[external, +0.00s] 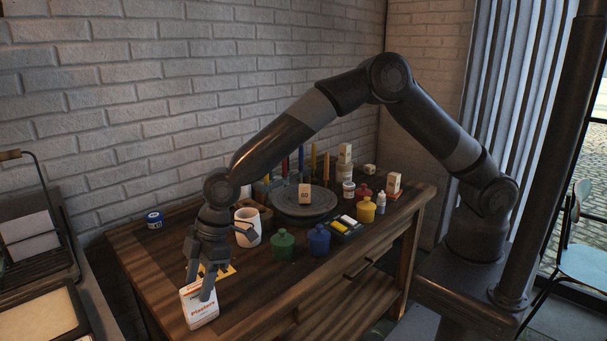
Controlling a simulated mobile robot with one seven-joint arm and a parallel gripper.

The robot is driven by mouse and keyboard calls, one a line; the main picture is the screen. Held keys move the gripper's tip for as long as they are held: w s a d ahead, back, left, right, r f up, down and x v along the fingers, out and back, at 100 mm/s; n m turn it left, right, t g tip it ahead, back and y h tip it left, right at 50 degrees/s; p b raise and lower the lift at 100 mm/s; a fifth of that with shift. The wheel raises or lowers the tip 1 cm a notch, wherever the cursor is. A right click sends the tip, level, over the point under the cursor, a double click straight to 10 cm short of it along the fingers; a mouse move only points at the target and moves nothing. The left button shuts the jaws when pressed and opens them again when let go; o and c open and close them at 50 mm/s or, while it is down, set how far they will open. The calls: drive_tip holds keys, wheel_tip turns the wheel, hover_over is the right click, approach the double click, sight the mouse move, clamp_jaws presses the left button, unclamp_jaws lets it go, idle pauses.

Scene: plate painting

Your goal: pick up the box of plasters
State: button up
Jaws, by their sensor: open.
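The box of plasters (201,309) is a white carton with orange lettering. It stands near the front left corner of the wooden table. My gripper (205,284) points down at the box, with its fingers apart. One finger shows in front of the box's upper part and hides some of its face. The other finger is to the left, by the box's top edge. I cannot tell whether either finger touches the box.
A white mug (248,227) stands right behind my gripper. Green (283,244), blue (319,240) and yellow (366,209) bottles stand to the right. A round turntable (290,213) holds a small block marked 60 (304,194). A blue-lidded jar (155,220) is at the back left. The front of the tabletop is mostly clear.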

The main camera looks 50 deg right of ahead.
sight(196, 300)
drive_tip(key=x, duration=0.4)
drive_tip(key=shift+s+f, duration=0.1)
drive_tip(key=shift+f, duration=0.3)
drive_tip(key=shift+c, duration=0.2)
drive_tip(key=c, duration=1)
drive_tip(key=shift+r, duration=0.15)
